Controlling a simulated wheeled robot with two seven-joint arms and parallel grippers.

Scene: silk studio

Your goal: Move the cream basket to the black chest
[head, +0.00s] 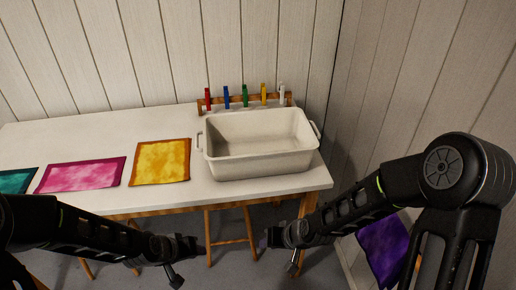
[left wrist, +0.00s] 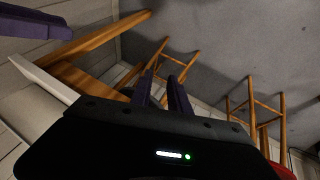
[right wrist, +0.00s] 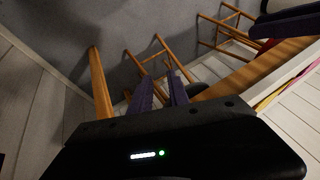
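The cream basket (head: 262,163) is a rectangular tub with a handle at each end. It stands upright on the right end of the white table in the head view, and its visible inside looks empty. My left gripper (head: 202,246) and right gripper (head: 264,240) are in front of the table's front edge, apart from the basket. Their purple fingers stand a little apart with nothing between them, in the left wrist view (left wrist: 162,80) and the right wrist view (right wrist: 160,82). I see no black chest in any view.
Yellow (head: 160,162), magenta (head: 82,175) and teal (head: 16,181) cloths lie left of the basket on the table (head: 100,130). A wooden rack (head: 243,104) with several coloured clips stands behind it. A purple cloth (head: 385,246) is low at the right wall. Wooden stools (head: 228,230) stand below.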

